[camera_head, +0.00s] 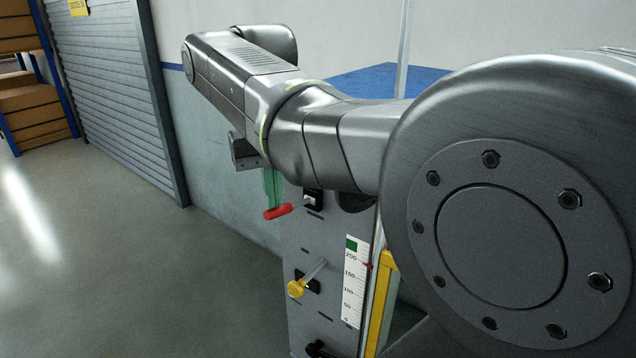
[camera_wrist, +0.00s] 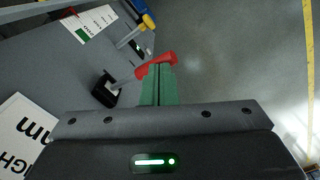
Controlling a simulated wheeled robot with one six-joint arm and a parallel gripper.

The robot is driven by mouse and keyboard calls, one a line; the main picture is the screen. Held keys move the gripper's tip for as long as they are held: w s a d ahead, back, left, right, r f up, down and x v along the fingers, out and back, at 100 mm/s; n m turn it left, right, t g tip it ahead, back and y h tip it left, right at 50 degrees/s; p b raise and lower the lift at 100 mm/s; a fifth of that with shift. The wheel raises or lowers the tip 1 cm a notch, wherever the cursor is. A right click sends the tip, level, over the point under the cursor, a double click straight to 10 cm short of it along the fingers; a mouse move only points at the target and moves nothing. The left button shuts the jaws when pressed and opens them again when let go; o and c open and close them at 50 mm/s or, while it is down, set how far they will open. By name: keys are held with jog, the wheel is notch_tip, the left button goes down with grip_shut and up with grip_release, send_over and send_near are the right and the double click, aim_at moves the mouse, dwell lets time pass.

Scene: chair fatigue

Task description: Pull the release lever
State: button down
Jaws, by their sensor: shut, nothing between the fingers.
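A lever with a red handle (camera_head: 278,211) sticks out from a black mount on the upper part of the grey machine panel. The red handle also shows in the wrist view (camera_wrist: 170,58). A second lever with a yellow knob (camera_head: 296,289) sits lower on the panel, and it shows at the top of the wrist view (camera_wrist: 149,20). No label shows which one is the release lever. My gripper (camera_head: 271,203) has green fingers, shut together and empty. Its tips (camera_wrist: 158,72) are right at the red handle; I cannot tell whether they touch it.
A white scale (camera_head: 354,290) with a red pointer and a yellow frame part (camera_head: 384,300) stand right of the levers. A blue surface (camera_head: 380,80) lies behind my arm. The floor at left is clear up to the roller shutter (camera_head: 110,90).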

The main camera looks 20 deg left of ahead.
jog(key=r, duration=0.1)
jog(key=r+p, duration=0.2)
jog(key=shift+s+a+r, duration=0.1)
jog(key=shift+s+a, duration=0.05)
jog(key=shift+s, duration=0.15)
jog(key=shift+s+a+r+p, duration=0.1)
jog(key=shift+r+p, duration=0.1)
jog(key=shift+r, duration=0.3)
jog(key=shift+s+r+p, duration=0.1)
jog(key=shift+r+p, duration=0.05)
jog(key=shift+r, duration=0.3)
